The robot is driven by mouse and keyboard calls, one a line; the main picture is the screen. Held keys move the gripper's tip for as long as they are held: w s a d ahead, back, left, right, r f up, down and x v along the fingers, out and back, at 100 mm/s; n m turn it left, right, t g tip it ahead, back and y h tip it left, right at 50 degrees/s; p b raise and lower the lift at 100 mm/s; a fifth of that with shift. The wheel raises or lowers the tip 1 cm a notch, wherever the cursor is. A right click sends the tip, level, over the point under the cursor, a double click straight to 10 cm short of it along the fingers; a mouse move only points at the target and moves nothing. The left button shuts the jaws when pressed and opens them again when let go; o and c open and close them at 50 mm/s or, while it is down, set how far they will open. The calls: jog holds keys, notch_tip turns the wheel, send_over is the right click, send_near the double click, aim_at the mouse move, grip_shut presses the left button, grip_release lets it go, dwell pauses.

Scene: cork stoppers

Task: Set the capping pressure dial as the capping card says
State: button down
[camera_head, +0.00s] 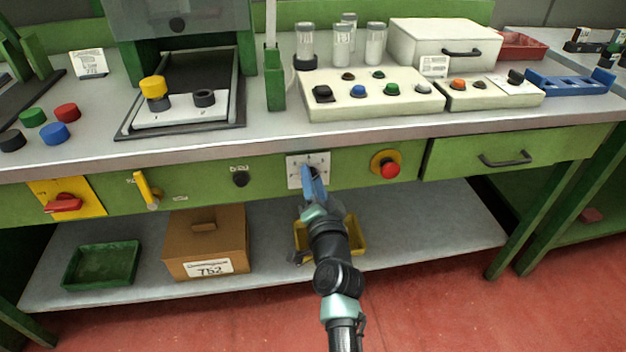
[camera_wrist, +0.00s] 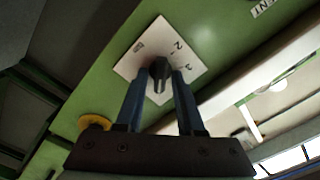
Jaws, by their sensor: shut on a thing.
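The dial is a dark knob (camera_wrist: 159,69) on a white square plate (camera_head: 323,160) on the green front panel of the bench. In the wrist view the plate (camera_wrist: 130,64) carries a few marks and numerals, too small and turned to read surely. My gripper (camera_head: 312,178) is at the dial, and its two blue fingers (camera_wrist: 160,80) are shut on the knob, one on each side. The knob's pointer setting cannot be told. A white printed card (camera_head: 89,63) stands at the back left of the bench, and another (camera_head: 434,66) stands behind the button boxes. Neither is readable.
A red mushroom button (camera_head: 389,168) on a yellow base is right of the dial. A small black knob (camera_head: 240,179) and a yellow lever (camera_head: 146,190) are to its left. A drawer handle (camera_head: 504,159) is further right. A yellow bin (camera_head: 357,236) sits on the shelf below.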

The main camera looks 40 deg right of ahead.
jog(key=shift+f, duration=0.1)
jog(key=c, duration=0.8)
grip_release()
jog(key=shift+c, duration=0.2)
jog(key=p+v, duration=0.3)
jog(key=v, duration=1)
jog(key=shift+p, duration=0.4)
